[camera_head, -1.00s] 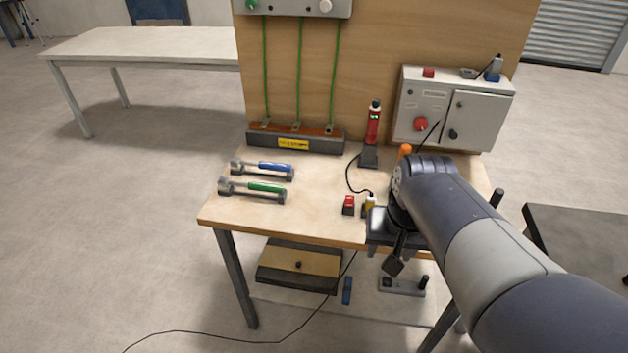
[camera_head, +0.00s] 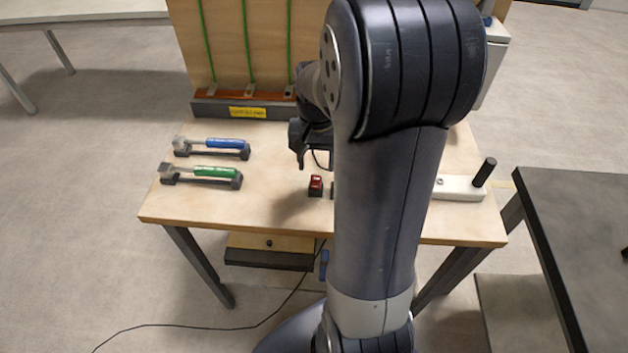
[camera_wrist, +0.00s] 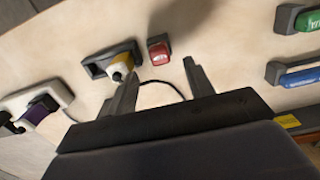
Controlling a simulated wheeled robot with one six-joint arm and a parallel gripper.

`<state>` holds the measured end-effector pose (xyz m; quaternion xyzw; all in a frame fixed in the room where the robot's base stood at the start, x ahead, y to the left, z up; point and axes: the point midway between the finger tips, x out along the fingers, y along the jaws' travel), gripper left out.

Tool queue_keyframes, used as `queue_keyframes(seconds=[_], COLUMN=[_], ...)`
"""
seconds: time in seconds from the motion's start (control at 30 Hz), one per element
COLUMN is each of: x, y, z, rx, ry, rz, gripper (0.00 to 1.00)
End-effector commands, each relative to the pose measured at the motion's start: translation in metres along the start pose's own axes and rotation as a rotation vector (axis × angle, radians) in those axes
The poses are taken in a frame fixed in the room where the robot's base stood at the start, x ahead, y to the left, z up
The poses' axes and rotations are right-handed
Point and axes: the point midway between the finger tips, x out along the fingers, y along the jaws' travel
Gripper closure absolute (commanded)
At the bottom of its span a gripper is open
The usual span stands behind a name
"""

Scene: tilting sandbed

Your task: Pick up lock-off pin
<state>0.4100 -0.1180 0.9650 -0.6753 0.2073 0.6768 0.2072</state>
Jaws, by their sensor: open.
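No part is labelled as the lock-off pin, and I cannot tell for certain which it is. A yellow-and-white peg (camera_wrist: 120,68) stands in a dark holder (camera_wrist: 100,62) in the wrist view; my arm hides it in the head view. A small red-topped block (camera_head: 316,185) lies on the table beside it, also in the wrist view (camera_wrist: 158,50). My gripper (camera_wrist: 163,78) is open and empty above the table, its fingers apart near the peg and red block. In the head view my gripper (camera_head: 305,158) is partly hidden by my arm.
Blue-handled (camera_head: 226,143) and green-handled (camera_head: 213,172) tools lie in holders at the table's left. A white plate with a black upright handle (camera_head: 484,172) is at the right. A board with green cables stands behind. The table's (camera_head: 215,215) front left is clear.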

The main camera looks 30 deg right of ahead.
Motion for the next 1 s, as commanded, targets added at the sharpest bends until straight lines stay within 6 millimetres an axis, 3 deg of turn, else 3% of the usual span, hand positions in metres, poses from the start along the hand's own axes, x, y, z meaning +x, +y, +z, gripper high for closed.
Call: queue_keyframes(seconds=[0.43, 0.73, 1.0], x=[0.052, 0.056, 0.056], y=[-0.001, -0.001, -0.001], z=[0.003, 0.003, 0.003], rx=[-0.001, -0.001, -0.001], ry=[-0.002, 0.002, 0.002], rz=[0.000, -0.001, -0.001], gripper=[0.50, 0.50, 0.72])
